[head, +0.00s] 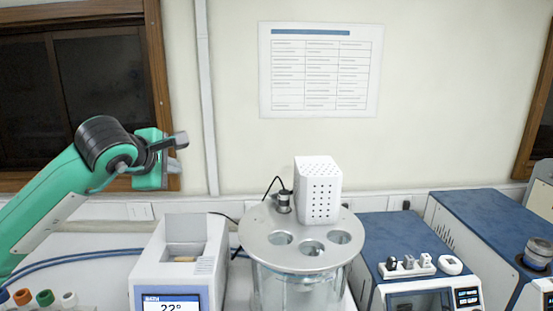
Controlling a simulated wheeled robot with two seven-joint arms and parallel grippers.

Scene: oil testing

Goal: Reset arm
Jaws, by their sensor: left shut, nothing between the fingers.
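My left arm comes in from the left, green with a black joint. My left gripper (180,141) is raised above the bench in front of the wall, at the right end of the arm. It is shut and empty, pointing right, and touches nothing. My right gripper does not show in the head view.
A bath device with a display (171,303), a round glass bath with a holed metal lid (262,248) and a white perforated box, and blue-topped instruments (380,236) stand along the bench. Capped tubes (45,298) are at lower left. Air above is free.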

